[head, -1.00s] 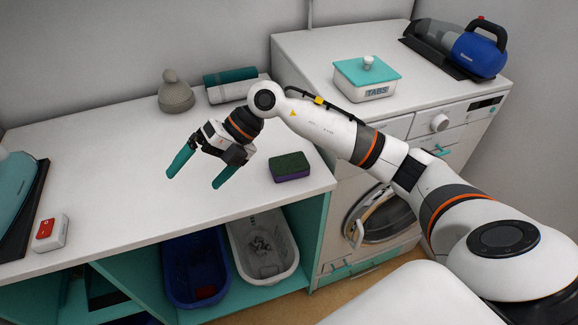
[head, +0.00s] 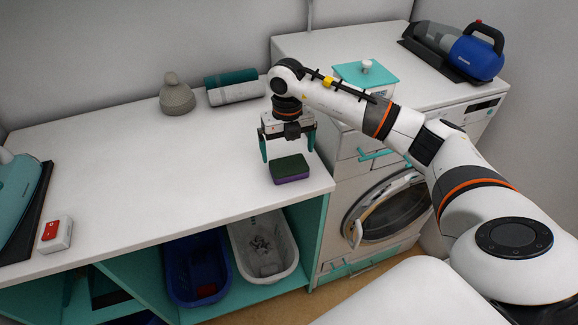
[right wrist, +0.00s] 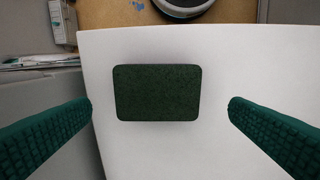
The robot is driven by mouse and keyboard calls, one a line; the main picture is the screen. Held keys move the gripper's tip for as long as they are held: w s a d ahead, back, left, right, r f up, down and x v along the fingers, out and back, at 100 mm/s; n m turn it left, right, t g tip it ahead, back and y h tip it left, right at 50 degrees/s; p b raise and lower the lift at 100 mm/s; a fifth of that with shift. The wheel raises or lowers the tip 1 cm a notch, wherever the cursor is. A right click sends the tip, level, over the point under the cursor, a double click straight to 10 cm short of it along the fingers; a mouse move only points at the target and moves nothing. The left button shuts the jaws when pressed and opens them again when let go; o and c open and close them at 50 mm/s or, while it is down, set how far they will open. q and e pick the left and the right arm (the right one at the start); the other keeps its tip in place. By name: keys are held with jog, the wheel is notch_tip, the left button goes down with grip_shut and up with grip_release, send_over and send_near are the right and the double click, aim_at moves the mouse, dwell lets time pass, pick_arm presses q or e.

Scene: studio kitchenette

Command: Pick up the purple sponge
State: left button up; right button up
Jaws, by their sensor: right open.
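The purple sponge (head: 290,169) lies flat on the white countertop near its right front corner. It has a dark green top and a purple lower side. In the right wrist view the sponge (right wrist: 157,92) shows its green top, lying between the two teal fingers and touching neither. My right gripper (head: 288,152) is open and empty and points down, above and just behind the sponge in the head view. My left gripper is not in view.
The washing machine (head: 385,212) stands to the right, bearing a teal-lidded box (head: 366,75) and a handheld vacuum (head: 465,52). A red-and-white box (head: 54,235) lies left. The middle of the counter is clear.

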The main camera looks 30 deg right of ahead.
aim_at(289, 165)
notch_tip(289, 165, down, 4)
jog(key=shift+s+d+r+p, duration=0.1)
jog(key=shift+r+p, duration=0.05)
jog(key=shift+p, duration=0.65)
jog(key=shift+f, duration=0.65)
jog(key=c, duration=0.8)
